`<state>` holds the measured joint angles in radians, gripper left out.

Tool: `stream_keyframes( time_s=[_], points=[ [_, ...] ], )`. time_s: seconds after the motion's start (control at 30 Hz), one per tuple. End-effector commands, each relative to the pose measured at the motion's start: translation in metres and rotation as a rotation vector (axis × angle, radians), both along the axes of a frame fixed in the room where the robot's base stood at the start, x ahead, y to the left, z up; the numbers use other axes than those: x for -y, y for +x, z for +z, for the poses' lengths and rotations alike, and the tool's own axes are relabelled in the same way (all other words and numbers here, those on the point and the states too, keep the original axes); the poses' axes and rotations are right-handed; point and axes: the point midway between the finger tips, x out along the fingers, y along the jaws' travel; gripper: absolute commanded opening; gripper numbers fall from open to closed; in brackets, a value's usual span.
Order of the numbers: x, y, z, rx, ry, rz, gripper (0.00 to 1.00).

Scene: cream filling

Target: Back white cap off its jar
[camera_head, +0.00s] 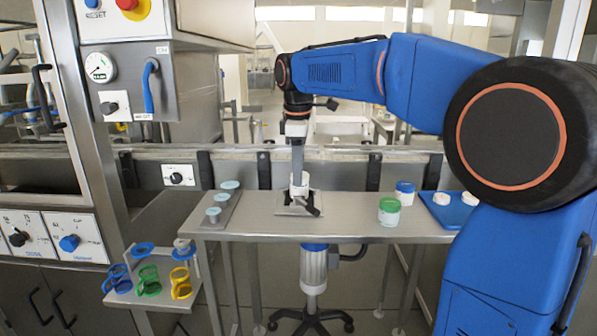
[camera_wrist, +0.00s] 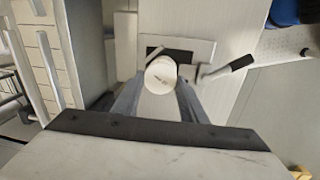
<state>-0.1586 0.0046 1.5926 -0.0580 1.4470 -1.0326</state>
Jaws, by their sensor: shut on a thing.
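The white cap (camera_wrist: 160,75) shows as a round white top between my two fingers in the wrist view. In the head view, the white jar (camera_head: 299,189) is upright at the metal clamp fixture (camera_head: 284,210) in the middle of the table. My gripper (camera_head: 298,176) points down from above and is shut on the white cap; it also shows in the wrist view (camera_wrist: 158,92). I cannot make out the seam between cap and jar, nor whether there is a gap. The fixture's dark handle (camera_wrist: 241,62) sticks out to the right.
A green-capped jar (camera_head: 389,213) and a blue-capped jar (camera_head: 405,193) stand right on the metal table (camera_head: 340,228). A blue tray (camera_head: 432,206) with white round pieces lies farther right. A grey rack (camera_head: 222,215) with several teal-topped pieces is at left. A side shelf holds coloured rings.

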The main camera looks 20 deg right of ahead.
Motion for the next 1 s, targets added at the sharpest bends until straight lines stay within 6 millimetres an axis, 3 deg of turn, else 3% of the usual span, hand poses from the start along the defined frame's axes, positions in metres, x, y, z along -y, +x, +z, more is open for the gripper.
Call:
stream_keyframes(
  time_s=[0.6, 1.0],
  points=[
    [0.0, 0.0, 0.025, 0.0, 0.001, 0.0, 0.19],
    [0.0, 0.0, 0.027, 0.0, 0.0, 0.0, 0.19]
  ],
)
